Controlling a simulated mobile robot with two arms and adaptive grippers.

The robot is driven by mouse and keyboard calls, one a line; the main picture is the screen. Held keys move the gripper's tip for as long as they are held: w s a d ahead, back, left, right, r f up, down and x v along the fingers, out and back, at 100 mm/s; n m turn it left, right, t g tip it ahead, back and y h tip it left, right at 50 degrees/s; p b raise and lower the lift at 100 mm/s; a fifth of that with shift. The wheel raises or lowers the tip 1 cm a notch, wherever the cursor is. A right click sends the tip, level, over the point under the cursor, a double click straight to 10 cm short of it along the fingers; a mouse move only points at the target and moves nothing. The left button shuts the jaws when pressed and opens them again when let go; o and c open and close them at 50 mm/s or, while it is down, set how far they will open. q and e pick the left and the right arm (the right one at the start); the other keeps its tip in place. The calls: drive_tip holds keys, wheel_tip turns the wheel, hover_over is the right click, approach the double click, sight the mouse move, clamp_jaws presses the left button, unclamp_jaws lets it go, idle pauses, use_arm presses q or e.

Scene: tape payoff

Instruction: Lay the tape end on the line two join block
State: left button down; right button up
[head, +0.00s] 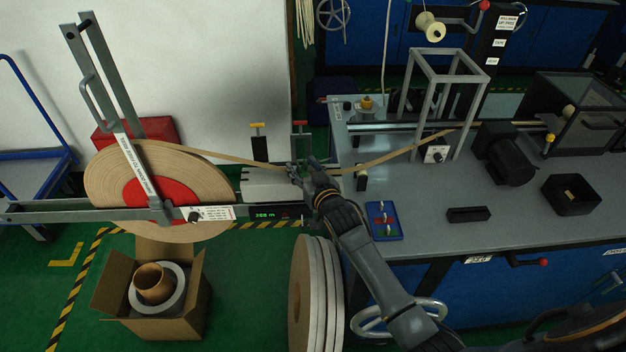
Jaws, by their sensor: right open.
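A large reel of tan tape (110,180) with a red centre hangs on a grey stand at the left. A strip of tape (225,156) runs from it to the right, down to a pale block (262,184) with upright clamps. I take this to be the join block; no line number is legible. Another tape length (400,153) slopes up from beside my gripper to the grey frame. My right gripper (299,170) is open at the block's right end, close to the tape. Its fingers partly hide the tape there, so I cannot tell if they touch. My left gripper is not in view.
A yellow-topped clamp (258,142) and a red-topped clamp (300,138) stand at the block. The grey bench (420,200) carries a blue tray (384,221), a motor and black boxes. Below are a cardboard box (180,320) and stacked reels (318,295).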

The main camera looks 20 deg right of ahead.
drive_tip(key=s+r, duration=0.1)
drive_tip(key=s, duration=1)
drive_tip(key=shift+d+r, duration=0.35)
drive_tip(key=shift+d, duration=0.05)
drive_tip(key=shift+f, duration=0.1)
